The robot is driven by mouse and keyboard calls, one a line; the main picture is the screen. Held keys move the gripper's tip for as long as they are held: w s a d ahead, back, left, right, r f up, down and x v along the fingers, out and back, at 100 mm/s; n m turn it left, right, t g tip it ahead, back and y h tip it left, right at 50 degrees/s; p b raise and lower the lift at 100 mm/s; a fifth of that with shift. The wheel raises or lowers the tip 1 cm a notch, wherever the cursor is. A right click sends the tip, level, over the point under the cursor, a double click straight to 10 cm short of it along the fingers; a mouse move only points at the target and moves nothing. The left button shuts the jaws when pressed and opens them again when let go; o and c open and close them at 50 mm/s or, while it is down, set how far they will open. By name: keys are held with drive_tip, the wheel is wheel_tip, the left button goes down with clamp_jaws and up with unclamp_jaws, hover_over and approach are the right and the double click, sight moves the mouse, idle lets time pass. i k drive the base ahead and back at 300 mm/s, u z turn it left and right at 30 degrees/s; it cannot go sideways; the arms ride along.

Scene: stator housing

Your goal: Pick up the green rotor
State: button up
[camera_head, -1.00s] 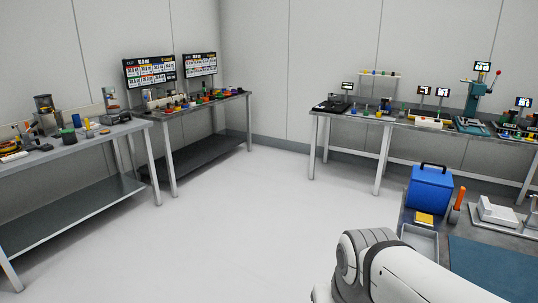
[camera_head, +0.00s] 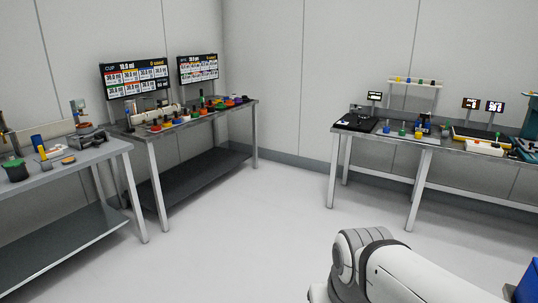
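I cannot tell which item is the green rotor. A dark green cylinder (camera_head: 15,171) stands on the left bench at the left edge of the picture. A small green piece (camera_head: 402,131) sits among small parts on the right bench. The back-left bench holds a row of small coloured parts (camera_head: 205,109), too small to tell apart. My gripper is not in view; only a white link of my arm shows at the lower right, well away from all benches.
The left bench (camera_head: 75,158), the back-left bench (camera_head: 250,103) and the right bench (camera_head: 345,130) stand along the walls. Two screens (camera_head: 137,75) hang above the back-left bench. Open floor (camera_head: 250,225) lies between them. A blue box (camera_head: 526,285) is cut off at lower right.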

sight(402, 132)
drive_tip(key=i, duration=1.2)
drive_tip(key=z, duration=1.2)
drive_tip(key=i, duration=1.65)
drive_tip(key=u, duration=0.05)
